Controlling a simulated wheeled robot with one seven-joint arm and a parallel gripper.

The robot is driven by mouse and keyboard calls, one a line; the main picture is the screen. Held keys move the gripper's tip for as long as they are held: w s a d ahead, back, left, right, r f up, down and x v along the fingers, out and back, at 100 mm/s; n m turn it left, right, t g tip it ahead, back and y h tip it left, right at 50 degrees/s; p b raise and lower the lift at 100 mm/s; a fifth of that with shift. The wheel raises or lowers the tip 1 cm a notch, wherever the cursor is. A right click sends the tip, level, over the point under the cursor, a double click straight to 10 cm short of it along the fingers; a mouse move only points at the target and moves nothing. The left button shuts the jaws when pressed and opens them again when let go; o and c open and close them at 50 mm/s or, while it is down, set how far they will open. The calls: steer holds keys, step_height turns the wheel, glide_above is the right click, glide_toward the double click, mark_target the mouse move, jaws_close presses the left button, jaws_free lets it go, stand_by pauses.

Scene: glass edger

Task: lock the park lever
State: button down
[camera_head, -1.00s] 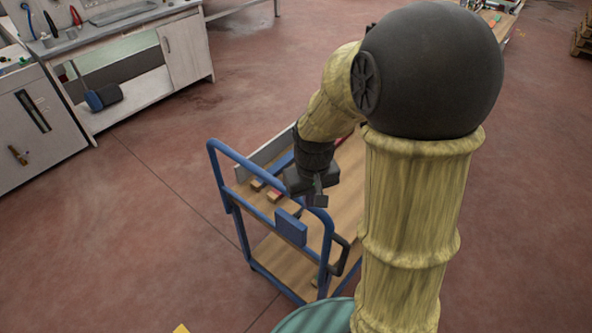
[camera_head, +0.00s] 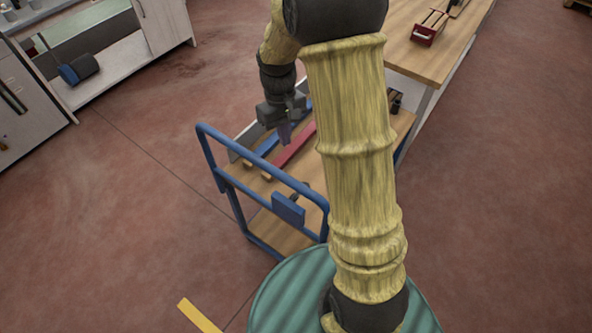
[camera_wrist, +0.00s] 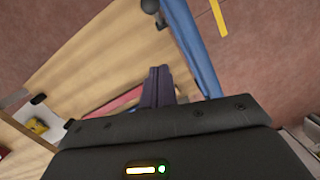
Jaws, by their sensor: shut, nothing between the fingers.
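The blue-framed cart (camera_head: 213,150) stands left of my arm, with a wooden deck and a lower shelf. A blue plate (camera_head: 288,208) is fixed on its handle end. A small dark part just behind that plate may be the park lever (camera_head: 299,190); my arm and the frame hide much of this area, so its position is unclear. My gripper (camera_head: 284,134) is shut and empty above the deck, apart from the plate. In the wrist view its closed fingers (camera_wrist: 159,86) are over the wood beside a blue rail (camera_wrist: 197,45), with a dark knob (camera_wrist: 150,6) farther off.
A red bar (camera_head: 293,146) and a blue bar (camera_head: 268,145) lie on the deck. A wooden workbench (camera_head: 420,60) stands behind the cart on the right. A grey cabinet (camera_head: 165,22) is at the upper left. The floor (camera_head: 120,215) left of the cart is clear.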

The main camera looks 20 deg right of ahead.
steer(key=s+d+f+p, duration=0.1)
steer(key=s+f+p, duration=0.2)
steer(key=f, duration=0.6)
steer(key=shift+s+d+f, duration=0.2)
steer(key=shift+s+f, duration=0.2)
steer(key=shift+s, duration=0.75)
steer(key=shift+d, duration=0.1)
